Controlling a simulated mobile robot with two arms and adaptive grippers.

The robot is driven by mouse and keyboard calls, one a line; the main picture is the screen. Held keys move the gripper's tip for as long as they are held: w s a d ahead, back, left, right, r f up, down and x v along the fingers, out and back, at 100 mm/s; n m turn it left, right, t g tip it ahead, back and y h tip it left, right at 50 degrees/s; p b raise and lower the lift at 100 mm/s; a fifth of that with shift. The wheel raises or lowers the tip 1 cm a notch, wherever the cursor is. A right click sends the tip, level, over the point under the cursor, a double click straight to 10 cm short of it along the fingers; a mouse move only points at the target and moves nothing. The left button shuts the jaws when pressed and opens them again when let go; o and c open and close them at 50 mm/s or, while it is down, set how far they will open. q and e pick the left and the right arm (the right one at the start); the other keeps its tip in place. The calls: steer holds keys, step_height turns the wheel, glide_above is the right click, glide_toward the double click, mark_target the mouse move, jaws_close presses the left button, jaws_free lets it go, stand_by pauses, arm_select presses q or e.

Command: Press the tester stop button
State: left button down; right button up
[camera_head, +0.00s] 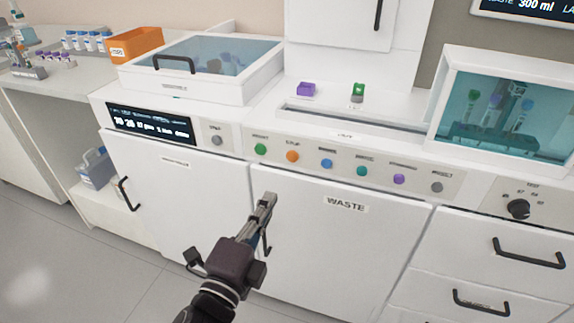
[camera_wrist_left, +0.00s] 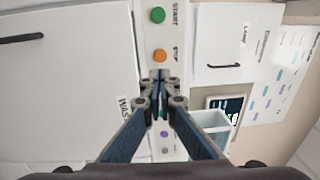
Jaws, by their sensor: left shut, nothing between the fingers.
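The stop button (camera_head: 292,156) is a round orange button, second from the left in a row on the white front panel. It also shows in the left wrist view (camera_wrist_left: 160,56), labelled STOP, just past my fingertips. My left gripper (camera_head: 268,198) is shut and empty, below and a little left of the button in the head view, in front of the cabinet doors. In the left wrist view its fingertips (camera_wrist_left: 160,77) line up with the orange button; a gap shows between them. My right gripper is not in view.
A green start button (camera_head: 260,149) is beside the orange one on the left, and a blue button (camera_head: 326,163) on the right. More buttons follow to the right. The WASTE door (camera_head: 335,240) is below the panel. A display (camera_head: 150,122) is at the left.

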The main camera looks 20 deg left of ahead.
mark_target(292, 158)
arm_select(q)
steer(key=w, duration=1)
steer(key=shift+w+d+r, duration=0.1)
steer(key=shift+d+r, duration=0.15)
steer(key=shift+r, duration=0.05)
steer(key=shift+w, duration=0.65)
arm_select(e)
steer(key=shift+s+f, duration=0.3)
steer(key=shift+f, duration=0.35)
arm_select(q)
steer(key=shift+w+p, duration=0.1)
steer(key=shift+p, duration=0.2)
